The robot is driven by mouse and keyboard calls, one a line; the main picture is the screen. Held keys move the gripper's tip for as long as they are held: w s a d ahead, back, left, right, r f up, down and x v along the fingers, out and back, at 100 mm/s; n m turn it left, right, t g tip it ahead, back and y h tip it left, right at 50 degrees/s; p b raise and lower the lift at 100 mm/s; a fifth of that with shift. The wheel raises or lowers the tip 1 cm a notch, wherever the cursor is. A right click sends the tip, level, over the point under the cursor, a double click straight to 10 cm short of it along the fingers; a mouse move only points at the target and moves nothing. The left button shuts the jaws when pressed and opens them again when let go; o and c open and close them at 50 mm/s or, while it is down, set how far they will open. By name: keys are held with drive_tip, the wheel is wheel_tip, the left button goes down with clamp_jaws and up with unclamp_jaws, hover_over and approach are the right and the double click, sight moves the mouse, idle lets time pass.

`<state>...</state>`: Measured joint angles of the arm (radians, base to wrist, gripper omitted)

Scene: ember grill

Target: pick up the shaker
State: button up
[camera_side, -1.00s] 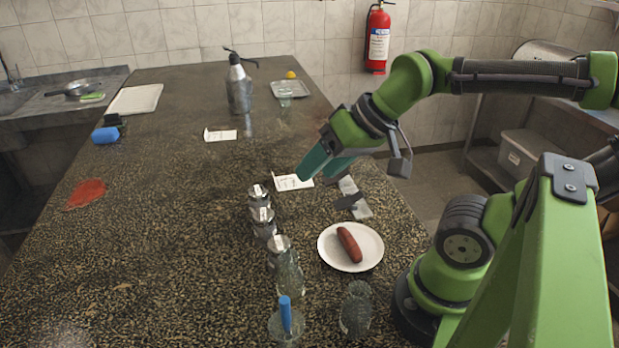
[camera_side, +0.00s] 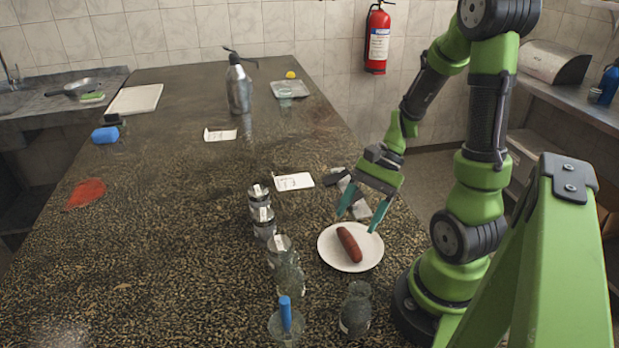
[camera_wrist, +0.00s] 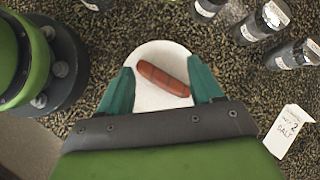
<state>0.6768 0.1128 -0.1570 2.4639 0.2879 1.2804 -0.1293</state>
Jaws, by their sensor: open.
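Three dark shakers with metal tops stand in a row left of the plate. In the side view these are the far shaker (camera_side: 258,198), the middle shaker (camera_side: 264,224) and the near shaker (camera_side: 279,250). In the wrist view the shakers (camera_wrist: 260,23) show at the upper right, partly cut by the edge. My gripper (camera_side: 356,223) points down above the far side of the plate, right of the shakers. It is open with nothing between its teal fingers. In the wrist view the gripper (camera_wrist: 160,82) frames the plate and sausage.
The white plate (camera_side: 327,254) holds a sausage (camera_side: 349,245). A paper card (camera_side: 294,181) lies behind the shakers. A metal bottle (camera_side: 238,88) stands farther back.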

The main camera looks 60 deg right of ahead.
drive_tip(key=m+y, duration=0.1)
drive_tip(key=f+m+t, duration=0.1)
drive_tip(key=m, duration=0.1)
drive_tip(key=shift+s+d+f+y, duration=0.15)
drive_tip(key=shift+d+y, duration=0.1)
drive_tip(key=shift+y, duration=0.15)
drive_tip(key=shift+d+f+m+t+y, duration=0.2)
drive_tip(key=shift+m+t+y, duration=0.3)
drive_tip(key=shift+m+t, duration=0.35)
drive_tip(key=w+r+m+t, duration=0.1)
drive_tip(key=w+m+t, duration=0.1)
drive_tip(key=w, duration=0.1)
drive_tip(key=shift+d+r+m+t+y, duration=0.2)
drive_tip(key=shift+r+m+t+y, duration=0.15)
drive_tip(key=shift+r+y, duration=0.05)
drive_tip(key=x, duration=1)
drive_tip(key=shift+w+a, duration=0.1)
drive_tip(key=shift+a, duration=0.25)
drive_tip(key=shift+x, duration=3.05)
drive_tip(key=c, duration=0.6)
